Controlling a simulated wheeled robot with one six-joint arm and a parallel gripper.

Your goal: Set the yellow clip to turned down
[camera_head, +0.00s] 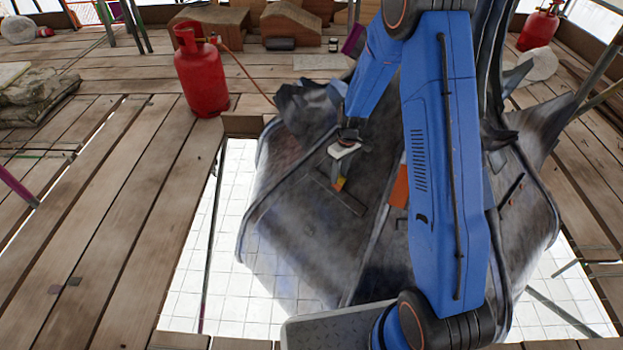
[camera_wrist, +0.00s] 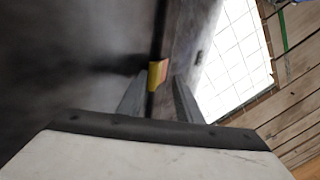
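The yellow clip (camera_head: 340,184) is a small yellow piece with an orange-red part, on the dark grey metal spire (camera_head: 290,235). In the wrist view the clip (camera_wrist: 157,75) sits on a dark seam, just beyond and between my fingertips. My gripper (camera_head: 337,175) points down at the clip from above. It also shows in the wrist view (camera_wrist: 160,85), with its two grey fingers apart and nothing held between them. Whether the fingers touch the clip, and which way the clip is turned, I cannot tell.
An orange patch (camera_head: 399,187) lies on the spire right of my gripper. Torn, bent metal sheets (camera_head: 305,105) stick up behind it. A red gas cylinder (camera_head: 201,72) with a hose stands on the plank deck (camera_head: 130,170) at upper left. An open gap surrounds the spire.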

